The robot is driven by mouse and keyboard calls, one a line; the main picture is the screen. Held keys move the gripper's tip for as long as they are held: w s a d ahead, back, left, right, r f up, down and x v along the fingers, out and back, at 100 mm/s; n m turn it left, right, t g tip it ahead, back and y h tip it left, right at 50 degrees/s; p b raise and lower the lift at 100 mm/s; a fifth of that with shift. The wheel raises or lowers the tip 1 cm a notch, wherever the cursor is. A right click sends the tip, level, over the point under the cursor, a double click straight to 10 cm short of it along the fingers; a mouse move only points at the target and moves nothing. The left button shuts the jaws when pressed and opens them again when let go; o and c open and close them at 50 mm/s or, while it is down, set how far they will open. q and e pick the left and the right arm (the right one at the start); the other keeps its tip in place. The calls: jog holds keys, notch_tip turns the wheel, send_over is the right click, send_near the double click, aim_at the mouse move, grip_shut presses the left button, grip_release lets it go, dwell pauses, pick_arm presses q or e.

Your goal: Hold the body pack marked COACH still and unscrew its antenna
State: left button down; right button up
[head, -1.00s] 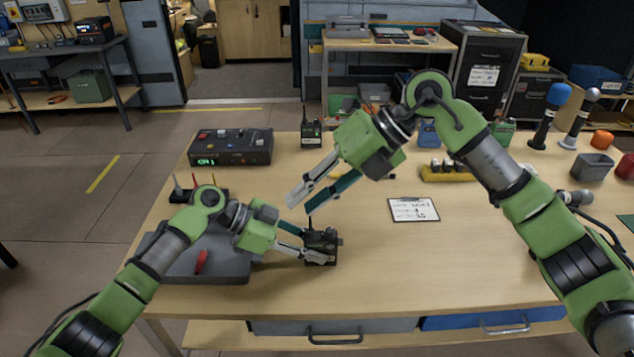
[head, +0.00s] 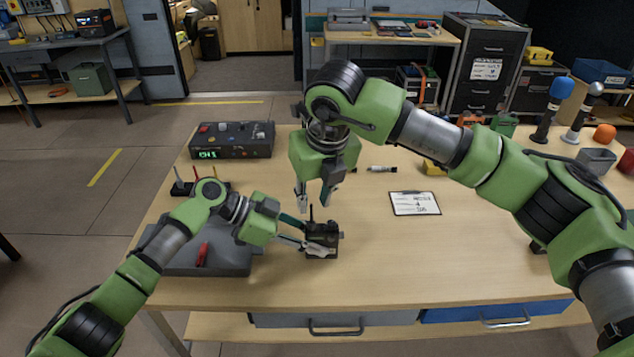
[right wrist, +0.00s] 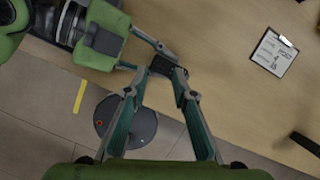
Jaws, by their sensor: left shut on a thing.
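The black body pack (head: 322,243) stands on the table, with its thin dark antenna (head: 311,213) pointing up. Any marking on it is too small to read. My left gripper (head: 307,236) is shut on the pack from its left side. My right gripper (head: 314,203) points down just above the pack, its fingers apart around the space over the antenna. I cannot tell whether they touch the antenna. In the right wrist view the pack (right wrist: 162,65) lies beyond the open fingertips of my right gripper (right wrist: 156,88), and the antenna cannot be made out.
A grey tray (head: 225,262) with a red-handled item is left of the pack. A receiver with a green display (head: 232,140) stands behind. A clipboard (head: 414,203) lies to the right. The table front is clear. My right arm hides part of the table's back.

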aim_at(312, 208)
jog(key=shift+x, duration=2.5)
grip_shut()
